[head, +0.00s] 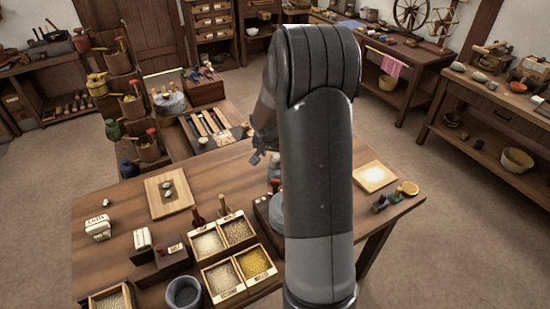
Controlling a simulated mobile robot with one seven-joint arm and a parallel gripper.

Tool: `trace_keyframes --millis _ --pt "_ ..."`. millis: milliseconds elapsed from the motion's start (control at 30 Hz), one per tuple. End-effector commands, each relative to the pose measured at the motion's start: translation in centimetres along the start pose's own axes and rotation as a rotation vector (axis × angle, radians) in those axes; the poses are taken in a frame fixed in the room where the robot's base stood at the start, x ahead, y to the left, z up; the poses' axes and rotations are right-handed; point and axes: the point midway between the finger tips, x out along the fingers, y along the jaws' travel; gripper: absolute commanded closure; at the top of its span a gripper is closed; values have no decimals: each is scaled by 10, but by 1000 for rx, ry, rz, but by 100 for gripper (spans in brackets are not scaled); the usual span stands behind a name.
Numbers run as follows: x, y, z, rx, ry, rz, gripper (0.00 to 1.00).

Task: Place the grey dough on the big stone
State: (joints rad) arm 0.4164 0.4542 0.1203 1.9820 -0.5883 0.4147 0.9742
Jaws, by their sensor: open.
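Small grey lumps (168,190) lie on a square wooden board (157,209) at the left of the near table; one may be the grey dough, but they are too small to tell. A round grey stone (262,209) stands at the table's middle, mostly hidden behind my arm; it may be the big stone. Another round grey stone (170,104) sits on the bench beyond. My gripper (259,155) is open, over the table's far edge, above and beyond the near stone and right of the board. No held thing shows; my arm partly covers it.
Boxes of grain (222,284) and a grey pot (184,292) crowd the table's front. A tool tray (210,128) lies beyond the far edge. A pale board (375,177) lies at right. The table between the left board and the near stone is largely clear.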

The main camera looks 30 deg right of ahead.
Motion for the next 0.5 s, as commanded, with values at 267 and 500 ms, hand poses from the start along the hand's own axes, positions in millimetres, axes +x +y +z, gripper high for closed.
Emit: trace_keyframes --millis 267,500 --pt "-53 0 0 0 2 -1 43" --pt "-76 0 0 -1 1 -1 43"
